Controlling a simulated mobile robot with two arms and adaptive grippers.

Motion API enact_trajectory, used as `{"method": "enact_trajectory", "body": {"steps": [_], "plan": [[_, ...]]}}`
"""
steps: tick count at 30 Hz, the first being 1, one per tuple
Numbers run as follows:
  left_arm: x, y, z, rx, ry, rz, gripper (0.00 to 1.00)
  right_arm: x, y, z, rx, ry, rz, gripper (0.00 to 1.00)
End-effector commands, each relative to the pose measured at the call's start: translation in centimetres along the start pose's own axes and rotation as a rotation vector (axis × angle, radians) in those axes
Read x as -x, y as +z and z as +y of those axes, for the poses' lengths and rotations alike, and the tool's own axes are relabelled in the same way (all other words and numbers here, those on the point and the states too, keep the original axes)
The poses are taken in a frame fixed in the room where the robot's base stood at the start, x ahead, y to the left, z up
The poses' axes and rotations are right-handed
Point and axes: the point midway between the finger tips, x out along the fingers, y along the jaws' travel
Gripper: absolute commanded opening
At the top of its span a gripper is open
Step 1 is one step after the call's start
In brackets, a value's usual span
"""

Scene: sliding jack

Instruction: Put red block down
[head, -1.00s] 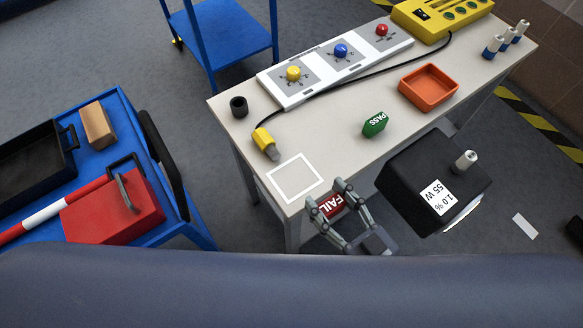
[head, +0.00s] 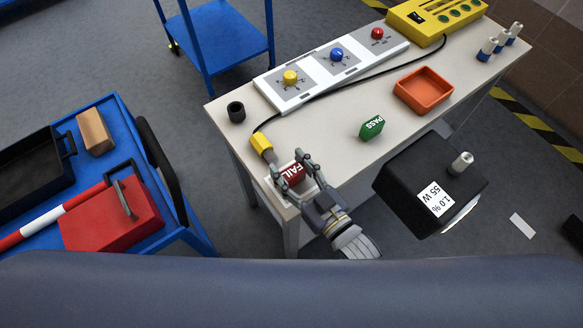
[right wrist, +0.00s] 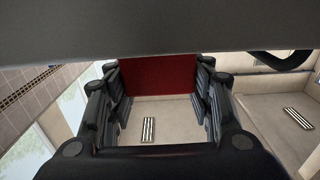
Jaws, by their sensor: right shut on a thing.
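The red block (head: 291,174), with FAIL in white letters, is between the fingers of my right gripper (head: 293,173), which is shut on it. In the right wrist view the red block (right wrist: 158,74) fills the space between the two fingers (right wrist: 158,85). In the head view the block is over the white square outline (head: 270,187) near the table's front left corner. The block and gripper hide most of the outline. I cannot tell whether the block touches the table. My left gripper is not in view.
A yellow plug (head: 262,145) lies close to the block, and a black ring (head: 236,112) stands farther left. A green PASS block (head: 371,128) and an orange tray (head: 423,91) are to the right. A switch panel (head: 333,62) lies along the table's back.

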Motion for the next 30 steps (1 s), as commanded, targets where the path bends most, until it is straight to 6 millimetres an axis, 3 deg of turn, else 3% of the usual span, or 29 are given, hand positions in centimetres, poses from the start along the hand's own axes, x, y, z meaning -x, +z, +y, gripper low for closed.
{"method": "enact_trajectory", "body": {"steps": [12,13,15,27,30], "plan": [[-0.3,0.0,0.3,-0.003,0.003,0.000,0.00,0.0,0.7,0.0,0.000,0.001,0.001,0.25],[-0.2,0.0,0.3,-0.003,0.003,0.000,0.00,0.0,0.6,0.0,0.000,0.000,0.001,0.55],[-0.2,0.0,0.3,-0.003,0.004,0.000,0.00,0.0,0.5,0.0,0.000,0.000,0.001,0.68],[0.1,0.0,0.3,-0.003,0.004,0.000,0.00,0.0,0.0,0.0,0.000,0.000,0.002,0.68],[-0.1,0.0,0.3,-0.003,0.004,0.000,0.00,1.1,0.4,0.0,0.000,0.000,-0.003,0.68]]}}
